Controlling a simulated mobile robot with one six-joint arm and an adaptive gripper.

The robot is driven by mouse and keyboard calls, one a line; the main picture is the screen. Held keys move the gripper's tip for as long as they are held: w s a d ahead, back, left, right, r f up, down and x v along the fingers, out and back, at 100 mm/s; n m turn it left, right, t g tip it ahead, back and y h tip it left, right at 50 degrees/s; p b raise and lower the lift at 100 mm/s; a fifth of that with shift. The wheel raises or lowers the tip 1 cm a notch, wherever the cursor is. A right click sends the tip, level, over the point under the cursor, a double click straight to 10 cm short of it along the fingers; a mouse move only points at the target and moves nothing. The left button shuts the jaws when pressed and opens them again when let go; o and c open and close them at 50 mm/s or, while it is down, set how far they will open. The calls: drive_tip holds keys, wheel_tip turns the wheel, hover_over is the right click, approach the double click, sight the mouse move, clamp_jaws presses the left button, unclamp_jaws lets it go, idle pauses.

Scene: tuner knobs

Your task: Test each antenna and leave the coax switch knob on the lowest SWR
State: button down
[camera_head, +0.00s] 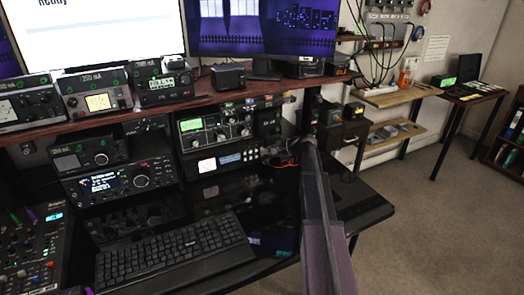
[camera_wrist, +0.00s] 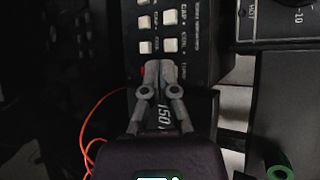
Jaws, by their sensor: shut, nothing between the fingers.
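My gripper (camera_wrist: 158,66) is shut and empty in the wrist view. Its fingertips are at or just in front of a black panel (camera_wrist: 200,45) with white push buttons; I cannot tell whether they touch. In the head view my gripper (camera_head: 297,148) is small and dark, at the right end of the radio shelf. A tuner (camera_head: 215,128) with a lit green meter and several knobs stands left of it. I cannot tell which knob is the coax switch, and no SWR reading is legible.
An orange cable (camera_wrist: 92,122) curves left of my gripper in the wrist view. A dark unit (camera_wrist: 290,28) with a dial marked 10 is at upper right. In the head view, a keyboard (camera_head: 175,252) lies on the glossy desk. Radios line the upper shelf (camera_head: 150,112).

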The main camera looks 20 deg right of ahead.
drive_tip(key=shift+s, duration=0.75)
drive_tip(key=shift+s+d, duration=0.1)
drive_tip(key=shift+s, duration=2.4)
drive_tip(key=shift+r, duration=0.1)
idle(3.1)
